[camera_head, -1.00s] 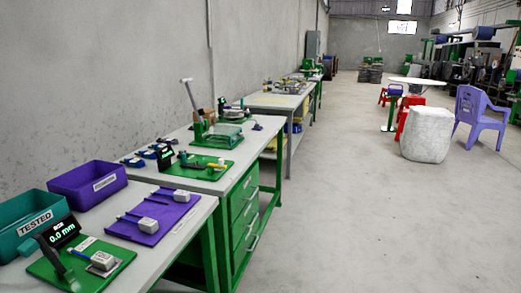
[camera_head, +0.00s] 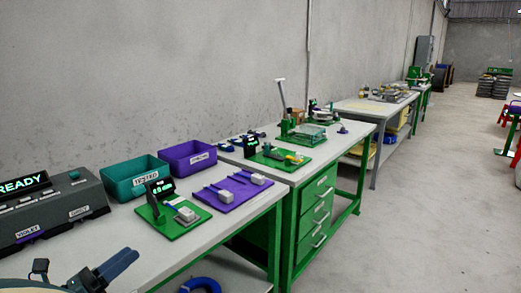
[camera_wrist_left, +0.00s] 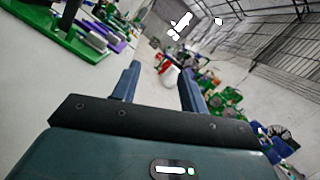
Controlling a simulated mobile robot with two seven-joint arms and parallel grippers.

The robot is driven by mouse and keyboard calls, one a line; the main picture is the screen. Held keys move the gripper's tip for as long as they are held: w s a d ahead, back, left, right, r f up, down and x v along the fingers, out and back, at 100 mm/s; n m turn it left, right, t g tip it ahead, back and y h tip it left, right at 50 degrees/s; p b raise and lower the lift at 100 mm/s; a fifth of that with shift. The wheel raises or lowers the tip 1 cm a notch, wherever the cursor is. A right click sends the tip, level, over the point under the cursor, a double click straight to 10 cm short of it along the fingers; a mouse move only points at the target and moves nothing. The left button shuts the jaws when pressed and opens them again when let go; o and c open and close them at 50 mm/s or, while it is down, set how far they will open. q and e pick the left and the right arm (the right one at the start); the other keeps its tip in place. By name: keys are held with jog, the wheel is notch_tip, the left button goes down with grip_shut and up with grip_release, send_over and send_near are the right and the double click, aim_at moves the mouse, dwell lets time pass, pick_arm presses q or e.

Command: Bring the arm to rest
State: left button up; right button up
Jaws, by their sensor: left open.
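My left gripper (camera_head: 118,266) shows at the bottom left of the head view, in front of the bench. In the left wrist view the left gripper (camera_wrist_left: 158,75) has its two fingers apart with nothing between them. It is clear of the bench and its objects. My right gripper is not in view. A blue curved piece (camera_head: 200,285), perhaps cable, shows at the bottom edge, partly cut off.
The near bench (camera_head: 110,240) holds a console reading READY (camera_head: 50,210), a teal TESTED bin (camera_head: 136,180), a purple bin (camera_head: 190,160), a green gauge board (camera_head: 178,224) and a purple mat (camera_head: 225,203). Free floor (camera_head: 430,220) lies to the right.

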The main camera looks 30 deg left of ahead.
pick_arm(q)
jog(key=w+d+f+n+g+y, duration=0.1)
jog(key=w+d+f+n, duration=0.3)
jog(key=d+n, duration=0.55)
jog(key=w+d+f+n+g+y, duration=0.1)
jog(key=w+d+f+n, duration=0.3)
jog(key=d+n, duration=0.6)
jog(key=s+d+n+g+h+p, duration=0.2)
jog(key=d+n+g+p, duration=0.2)
jog(key=d+p, duration=0.4)
jog(key=s+d+f+n+g+h+p, duration=0.1)
jog(key=s+d+n+g+h+p, duration=0.1)
jog(key=d+p, duration=0.5)
jog(key=d+n+g, duration=0.1)
jog(key=n, duration=0.1)
jog(key=shift+n+g+p, duration=0.35)
jog(key=shift+g+p, duration=0.05)
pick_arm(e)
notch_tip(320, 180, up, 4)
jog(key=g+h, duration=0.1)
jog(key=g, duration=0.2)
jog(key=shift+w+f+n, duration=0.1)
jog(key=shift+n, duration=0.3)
pick_arm(q)
jog(key=shift+s+d, duration=0.1)
jog(key=shift+c, duration=0.7)
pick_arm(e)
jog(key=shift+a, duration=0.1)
